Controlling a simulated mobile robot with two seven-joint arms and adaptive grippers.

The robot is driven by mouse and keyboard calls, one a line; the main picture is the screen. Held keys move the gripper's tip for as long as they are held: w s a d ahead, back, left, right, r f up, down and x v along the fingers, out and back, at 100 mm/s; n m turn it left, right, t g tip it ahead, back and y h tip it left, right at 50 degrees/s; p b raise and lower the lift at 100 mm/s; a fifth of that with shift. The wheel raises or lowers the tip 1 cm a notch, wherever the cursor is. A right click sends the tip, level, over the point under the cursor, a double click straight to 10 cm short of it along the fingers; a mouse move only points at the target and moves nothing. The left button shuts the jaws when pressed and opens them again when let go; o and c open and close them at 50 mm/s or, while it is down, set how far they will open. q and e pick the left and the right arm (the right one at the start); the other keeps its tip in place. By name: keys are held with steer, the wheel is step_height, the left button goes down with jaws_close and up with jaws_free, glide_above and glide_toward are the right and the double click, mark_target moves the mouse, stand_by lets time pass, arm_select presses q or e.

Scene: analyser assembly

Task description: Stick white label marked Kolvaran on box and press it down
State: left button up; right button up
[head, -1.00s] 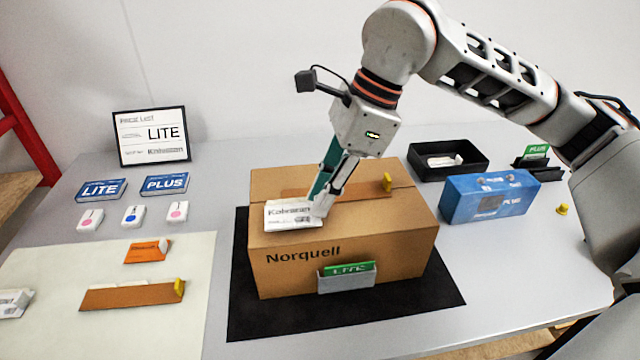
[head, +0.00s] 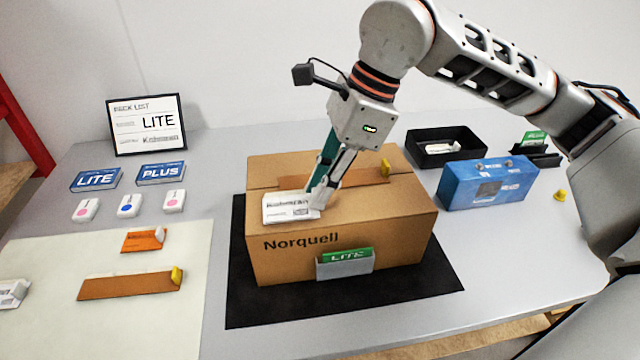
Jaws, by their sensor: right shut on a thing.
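The white label marked Kolvaran (head: 287,206) lies over the top front-left part of the brown box (head: 390,220), lettering up. I cannot tell whether its whole underside touches the cardboard. My right gripper (head: 318,200) is shut on the label's right end, low over the box top. The box is closed, reads Norquell on its front, and has a brown tape strip (head: 350,180) with a yellow end along its top. A grey holder with a green LITE card (head: 346,258) is on its front. My left gripper is not in view.
The box stands on a black mat (head: 250,310). A pale mat (head: 150,320) at left holds an orange piece (head: 143,241) and a brown strip (head: 125,285). A pick-list sign (head: 148,125) stands behind. A blue case (head: 487,185) and black tray (head: 447,160) are to the right.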

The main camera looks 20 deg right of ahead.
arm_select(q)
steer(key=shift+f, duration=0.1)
arm_select(e)
steer(key=shift+f, duration=0.2)
stand_by(0.4)
steer(key=o, duration=0.8)
steer(key=shift+r, duration=0.1)
